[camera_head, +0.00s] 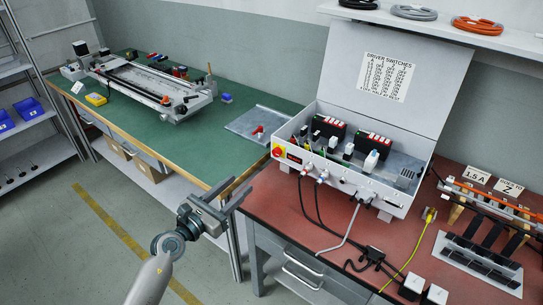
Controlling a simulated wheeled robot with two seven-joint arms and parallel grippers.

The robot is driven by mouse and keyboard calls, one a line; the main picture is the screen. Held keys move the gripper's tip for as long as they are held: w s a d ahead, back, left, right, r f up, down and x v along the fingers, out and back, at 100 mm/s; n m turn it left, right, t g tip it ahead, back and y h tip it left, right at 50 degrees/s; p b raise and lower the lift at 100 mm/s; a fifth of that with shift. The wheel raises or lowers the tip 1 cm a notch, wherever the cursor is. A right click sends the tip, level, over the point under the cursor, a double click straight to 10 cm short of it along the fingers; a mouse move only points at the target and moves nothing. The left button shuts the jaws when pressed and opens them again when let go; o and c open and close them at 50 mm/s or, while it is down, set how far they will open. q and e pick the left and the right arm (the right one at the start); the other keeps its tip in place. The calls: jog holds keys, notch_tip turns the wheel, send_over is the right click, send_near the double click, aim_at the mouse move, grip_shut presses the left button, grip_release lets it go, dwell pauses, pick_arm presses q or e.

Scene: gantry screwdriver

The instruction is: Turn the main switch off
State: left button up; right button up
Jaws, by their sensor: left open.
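My left gripper (229,198) is open and empty, in front of the gap between the benches, left of and lower in the picture than the switch. It is apart from the switch. My right gripper is not in view.
Cables (318,215) hang from the box front onto the red bench (278,207). The green bench (180,140) at left carries a gantry frame (150,85) and a metal plate (262,124). A driver switches label (385,77) is on the lid. Floor at lower left is clear.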

aim_at(275, 153)
pick_arm(q)
jog(key=b+x, duration=0.1)
jog(key=x, duration=1.5)
jog(key=shift+w+d+f, duration=0.1)
jog(key=shift+w, duration=0.05)
jog(key=shift+w+d, duration=0.25)
jog(key=shift+w, duration=0.15)
jog(key=c, duration=1.1)
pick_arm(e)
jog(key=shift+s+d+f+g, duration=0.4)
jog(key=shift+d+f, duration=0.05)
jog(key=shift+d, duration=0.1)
